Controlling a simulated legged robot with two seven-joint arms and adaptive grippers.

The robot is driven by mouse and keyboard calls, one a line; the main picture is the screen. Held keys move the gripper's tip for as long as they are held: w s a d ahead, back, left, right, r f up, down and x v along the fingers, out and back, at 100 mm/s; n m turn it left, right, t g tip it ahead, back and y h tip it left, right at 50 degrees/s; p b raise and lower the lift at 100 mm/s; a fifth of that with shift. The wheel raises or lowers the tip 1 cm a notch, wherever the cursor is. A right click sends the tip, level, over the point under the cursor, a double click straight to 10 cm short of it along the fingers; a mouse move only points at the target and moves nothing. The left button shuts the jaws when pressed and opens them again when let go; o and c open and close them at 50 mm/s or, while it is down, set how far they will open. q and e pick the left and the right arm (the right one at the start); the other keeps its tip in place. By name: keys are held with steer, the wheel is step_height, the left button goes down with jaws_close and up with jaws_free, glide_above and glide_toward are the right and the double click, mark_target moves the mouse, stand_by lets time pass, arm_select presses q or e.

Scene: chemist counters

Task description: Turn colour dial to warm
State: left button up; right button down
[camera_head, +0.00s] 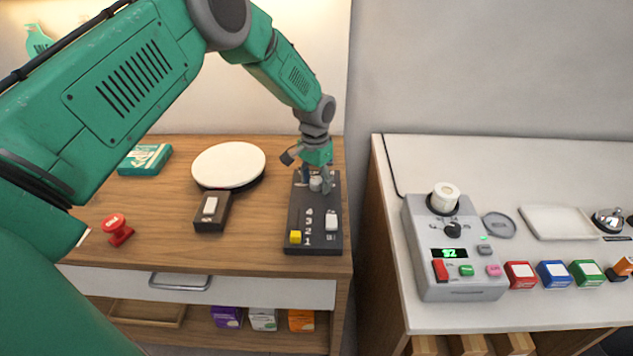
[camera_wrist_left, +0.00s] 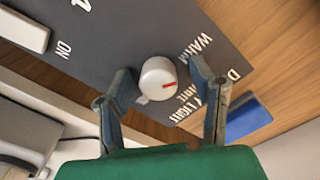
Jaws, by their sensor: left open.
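The colour dial is a round grey knob (camera_head: 315,184) with a red pointer line, at the far end of a dark control panel (camera_head: 318,247). In the left wrist view the dial (camera_wrist_left: 158,78) sits between my fingers, and its red line points to the picture's right, slightly down. The labels WARM (camera_wrist_left: 193,47) and DAYLIGHT lie beside it, with another word partly hidden by a finger. My left gripper (camera_head: 316,178) is over the dial, open. In the left wrist view the left gripper's fingers (camera_wrist_left: 165,92) stand either side of the knob, with gaps visible. My right gripper is not in view.
The panel also carries a yellow slider knob (camera_head: 295,237) and a white switch (camera_head: 331,223). A white round pad (camera_head: 228,164), a dark switch box (camera_head: 212,212) and a red stamp (camera_head: 117,229) stand to the left. A grey device (camera_head: 455,255) stands on the right counter.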

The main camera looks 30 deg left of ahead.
mark_target(315, 179)
arm_select(q)
step_height(315, 179, up, 12)
stand_by(0.4)
steer(key=shift+w+a+f, duration=0.1)
steer(key=shift+f, duration=0.1)
